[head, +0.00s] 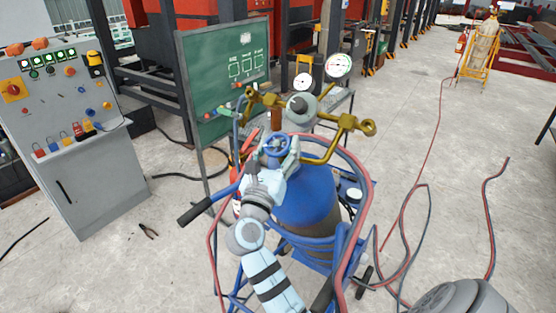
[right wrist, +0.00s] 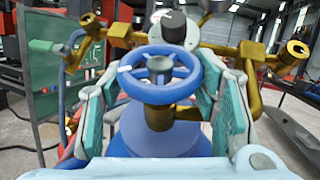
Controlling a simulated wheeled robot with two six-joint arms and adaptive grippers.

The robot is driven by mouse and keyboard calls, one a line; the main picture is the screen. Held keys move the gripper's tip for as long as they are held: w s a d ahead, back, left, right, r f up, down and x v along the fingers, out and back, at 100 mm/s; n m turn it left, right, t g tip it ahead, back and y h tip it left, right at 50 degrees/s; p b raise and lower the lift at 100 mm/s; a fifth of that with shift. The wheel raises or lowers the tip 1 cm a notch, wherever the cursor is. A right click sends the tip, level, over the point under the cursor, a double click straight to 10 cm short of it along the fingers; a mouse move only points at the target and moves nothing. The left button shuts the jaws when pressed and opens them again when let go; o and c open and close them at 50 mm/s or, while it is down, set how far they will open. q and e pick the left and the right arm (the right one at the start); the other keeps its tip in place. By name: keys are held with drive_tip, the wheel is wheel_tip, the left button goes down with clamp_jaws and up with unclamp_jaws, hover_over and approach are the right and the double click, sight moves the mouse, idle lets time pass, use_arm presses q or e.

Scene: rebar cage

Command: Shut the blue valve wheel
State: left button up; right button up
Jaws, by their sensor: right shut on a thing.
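The blue valve wheel (head: 277,146) sits on a brass stem above the blue gas cylinder (head: 305,195). It also shows in the right wrist view (right wrist: 159,74), face-on with its spokes and hub clear. My right gripper (head: 278,152) reaches it from the front, with one finger on each side of the wheel. In the right wrist view the fingers (right wrist: 160,98) flank the wheel's left and right rim and are shut on it. My left gripper is not in either view.
Brass fittings and pressure gauges (head: 338,65) stand just behind the wheel. Red and blue hoses (head: 364,225) loop around the cylinder cart. A grey control cabinet (head: 90,185) stands at the left, with pliers (head: 149,230) on the floor. Floor at the right is mostly open.

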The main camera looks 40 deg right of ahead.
drive_tip(key=m+g+h+b, duration=0.1)
drive_tip(key=m+g+b, duration=0.1)
drive_tip(key=g, duration=0.1)
drive_tip(key=m+g+h+b, duration=0.1)
drive_tip(key=m+g+b, duration=0.1)
drive_tip(key=m+g, duration=0.1)
drive_tip(key=m+g+h+b, duration=0.1)
drive_tip(key=m+g, duration=0.2)
drive_tip(key=shift+w+f+h+b, duration=0.15)
drive_tip(key=shift+f+h+b, duration=0.1)
drive_tip(key=shift+h+b, duration=0.15)
drive_tip(key=m+g+b, duration=0.2)
drive_tip(key=m+g, duration=0.2)
drive_tip(key=g, duration=0.2)
drive_tip(key=shift+r+m+b, duration=0.1)
drive_tip(key=shift+m+b, duration=0.25)
drive_tip(key=shift+m, duration=0.05)
drive_tip(key=shift+m+g+y+b, duration=0.65)
drive_tip(key=shift+m+g, duration=0.45)
drive_tip(key=shift+g, duration=0.4)
drive_tip(key=shift+y, duration=0.25)
drive_tip(key=o, duration=1.1)
drive_tip(key=shift+d, duration=0.2)
